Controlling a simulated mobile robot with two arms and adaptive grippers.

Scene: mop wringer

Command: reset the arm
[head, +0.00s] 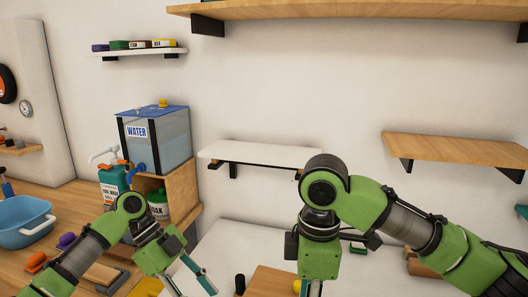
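No mop or wringer can be made out.
A water tank (172,137) stands on a wooden stand (181,190), beside a teal bottle (113,183). A blue basin (22,222) is at the far left. A small black object (240,284) stands between the grippers. A white shelf (262,154) and a wooden shelf (455,149) hang behind.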

